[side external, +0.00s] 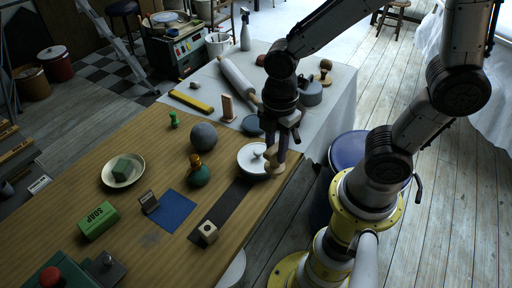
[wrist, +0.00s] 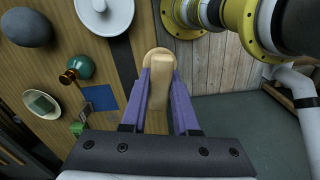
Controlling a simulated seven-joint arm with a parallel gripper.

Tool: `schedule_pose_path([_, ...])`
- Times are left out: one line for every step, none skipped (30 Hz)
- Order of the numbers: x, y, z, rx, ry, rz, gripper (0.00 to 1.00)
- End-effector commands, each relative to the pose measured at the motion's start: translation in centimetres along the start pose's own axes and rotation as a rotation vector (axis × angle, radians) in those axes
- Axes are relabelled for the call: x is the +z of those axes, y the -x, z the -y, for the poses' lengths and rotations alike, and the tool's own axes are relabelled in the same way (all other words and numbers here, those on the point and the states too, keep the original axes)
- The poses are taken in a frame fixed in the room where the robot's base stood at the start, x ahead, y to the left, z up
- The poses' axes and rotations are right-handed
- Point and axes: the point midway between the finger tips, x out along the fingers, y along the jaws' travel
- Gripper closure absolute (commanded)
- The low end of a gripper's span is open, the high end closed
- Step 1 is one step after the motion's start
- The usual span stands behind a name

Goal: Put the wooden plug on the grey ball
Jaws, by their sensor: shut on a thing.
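The wooden plug (side external: 275,169) is pale wood and hangs from my gripper (side external: 284,150) near the table's right edge, beside the white lid. In the wrist view my gripper (wrist: 160,90) has its purple fingers on both sides of the plug (wrist: 159,75), whose round end shows beyond the block-like part. The grey ball (side external: 203,136) sits on the wooden table, to the left of my gripper and apart from it. The ball also shows in the upper left of the wrist view (wrist: 27,27).
A small green figure (side external: 173,119), bowl (side external: 122,183), soap box (side external: 98,221), blue mat (side external: 171,211) and holed wooden cube (side external: 208,232) lie around.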

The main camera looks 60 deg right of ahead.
Motion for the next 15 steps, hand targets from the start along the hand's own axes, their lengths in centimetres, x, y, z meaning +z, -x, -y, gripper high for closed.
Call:
schedule_pose_path([0.1,0.1,0.3,0.000,0.007,0.000,1.00])
schedule_pose_path([0.2,0.2,0.4,-0.002,0.016,0.001,1.00])
schedule_pose_path([0.3,0.2,0.7,-0.012,0.035,0.006,1.00])
schedule_pose_path([0.4,0.4,0.8,-0.016,0.052,0.007,1.00])
schedule_pose_path([0.3,0.7,0.6,-0.018,0.076,0.008,1.00])
schedule_pose_path([0.1,1.3,0.1,-0.016,0.111,0.007,1.00])
schedule_pose_path([-0.2,1.8,-0.4,-0.017,0.137,0.007,1.00])
schedule_pose_path([-0.4,2.3,-1.0,-0.016,0.162,0.006,1.00])
schedule_pose_path([-0.6,3.0,-2.0,-0.016,0.190,0.006,1.00])
schedule_pose_path([-0.7,3.6,-2.9,-0.015,0.209,0.005,1.00])
schedule_pose_path([-0.8,4.2,-3.8,-0.015,0.228,0.005,1.00])
schedule_pose_path([-0.9,4.9,-5.1,-0.014,0.250,0.004,1.00])
schedule_pose_path([-0.9,5.5,-6.1,-0.013,0.265,0.004,1.00])
schedule_pose_path([-0.8,6.1,-7.1,-0.011,0.278,0.003,1.00])
schedule_pose_path([-0.7,6.8,-8.5,-0.010,0.292,0.002,1.00])
